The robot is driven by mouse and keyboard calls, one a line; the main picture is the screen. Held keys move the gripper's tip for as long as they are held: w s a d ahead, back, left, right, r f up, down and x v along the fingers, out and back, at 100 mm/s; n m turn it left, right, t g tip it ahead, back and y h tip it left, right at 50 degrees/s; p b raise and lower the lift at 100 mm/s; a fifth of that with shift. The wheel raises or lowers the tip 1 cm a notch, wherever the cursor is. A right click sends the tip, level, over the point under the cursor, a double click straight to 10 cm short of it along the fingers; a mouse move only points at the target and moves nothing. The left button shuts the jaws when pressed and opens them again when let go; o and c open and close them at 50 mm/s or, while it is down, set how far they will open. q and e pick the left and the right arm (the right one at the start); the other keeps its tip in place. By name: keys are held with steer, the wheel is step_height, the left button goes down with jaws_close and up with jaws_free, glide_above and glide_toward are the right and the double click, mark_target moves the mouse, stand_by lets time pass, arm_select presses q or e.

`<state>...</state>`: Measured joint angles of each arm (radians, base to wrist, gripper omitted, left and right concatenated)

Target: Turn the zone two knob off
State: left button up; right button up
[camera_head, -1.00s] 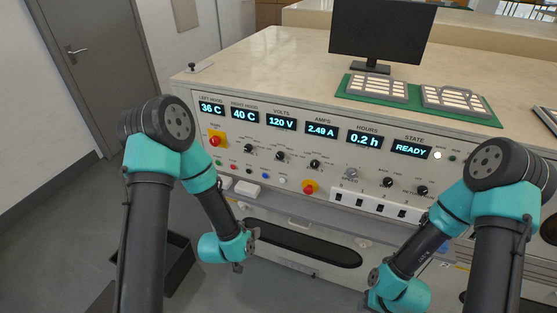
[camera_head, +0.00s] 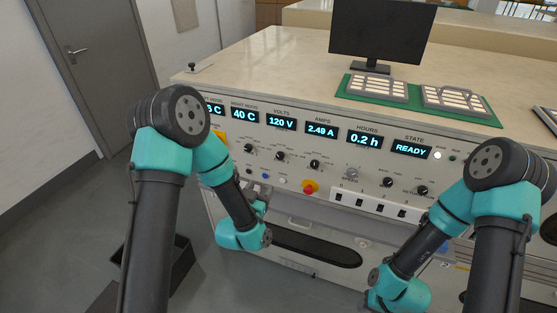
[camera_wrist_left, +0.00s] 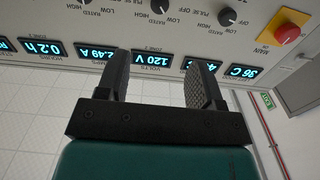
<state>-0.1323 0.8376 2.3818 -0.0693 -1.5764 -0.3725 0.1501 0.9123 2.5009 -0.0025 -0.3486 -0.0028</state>
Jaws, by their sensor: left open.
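The row of three black zone knobs is on the front panel in the head view. The middle one, which I take as the zone two knob (camera_head: 281,156), sits under the volts and amps displays; its pointer is too small to read. In the left wrist view, where the panel appears upside down, a knob I take as the same one (camera_wrist_left: 160,5) is cut by the top edge. My left gripper (camera_wrist_left: 160,62) is open and empty, its fingers apart below the knobs in that picture. In the head view its wrist is low in front of the panel. My right gripper's fingers are hidden.
Neighbouring knobs (camera_head: 248,148) and (camera_head: 315,164) flank the middle one closely. A red emergency button (camera_head: 309,188) and a row of switches (camera_head: 372,205) lie lower on the panel. The state display (camera_head: 411,149) reads READY. A monitor (camera_head: 382,30) stands on the bench.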

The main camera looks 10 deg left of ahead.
mark_target(279, 158)
arm_select(q)
steer(key=x, duration=1.7)
steer(key=c, duration=0.9)
